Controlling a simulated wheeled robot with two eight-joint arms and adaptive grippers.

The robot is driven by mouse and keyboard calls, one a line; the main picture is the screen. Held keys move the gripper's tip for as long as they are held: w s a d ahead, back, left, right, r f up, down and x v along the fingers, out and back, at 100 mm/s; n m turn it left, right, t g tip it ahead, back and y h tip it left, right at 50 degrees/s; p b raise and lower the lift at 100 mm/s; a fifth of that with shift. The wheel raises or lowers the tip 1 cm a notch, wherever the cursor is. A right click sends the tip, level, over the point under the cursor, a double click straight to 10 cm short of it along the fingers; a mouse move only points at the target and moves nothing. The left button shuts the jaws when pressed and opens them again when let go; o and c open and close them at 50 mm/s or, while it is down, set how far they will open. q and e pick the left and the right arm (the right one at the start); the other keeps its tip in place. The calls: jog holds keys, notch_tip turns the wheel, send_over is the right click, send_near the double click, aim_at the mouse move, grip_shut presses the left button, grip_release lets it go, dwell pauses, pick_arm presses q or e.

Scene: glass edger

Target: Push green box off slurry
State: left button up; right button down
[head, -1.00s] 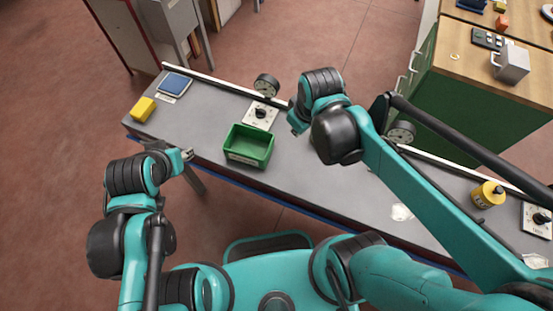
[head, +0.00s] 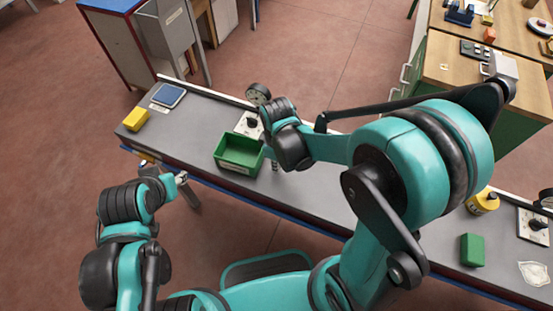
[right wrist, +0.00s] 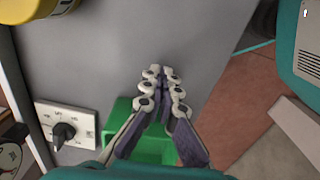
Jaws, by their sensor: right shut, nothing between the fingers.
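A solid green box (head: 472,250) stands on the grey bench (head: 340,190) at the right. A pale, slurry-like patch (head: 535,273) lies to its right, with a visible gap. An open green bin (head: 240,153) stands further left on the bench. My right gripper (head: 273,165) is by the bin's right side, empty, fingers together. In the right wrist view its closed fingertips (right wrist: 162,72) point over bare grey bench, with green (right wrist: 150,145) showing behind them. My left gripper (head: 181,178) is off the bench's front edge; its fingers are too small to judge.
A knob plate (head: 248,123) and gauge (head: 258,95) stand behind the bin. A yellow bottle (head: 483,203) and another knob plate (head: 533,227) are at the right. A yellow block (head: 135,118) and blue pad (head: 168,95) are at the left. My right arm hides mid-bench.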

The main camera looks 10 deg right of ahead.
jog(key=shift+w+a+f, duration=0.1)
jog(key=shift+w+a, duration=0.45)
jog(key=shift+a, duration=0.3)
jog(key=shift+w+a, duration=0.55)
jog(key=shift+a, duration=0.25)
jog(key=shift+a, duration=0.1)
jog(key=w+a, duration=0.4)
jog(key=a, duration=0.2)
jog(key=w+a, duration=0.4)
jog(key=a, duration=0.2)
jog(key=w+a, duration=0.4)
jog(key=a, duration=0.3)
jog(key=shift+w, duration=0.4)
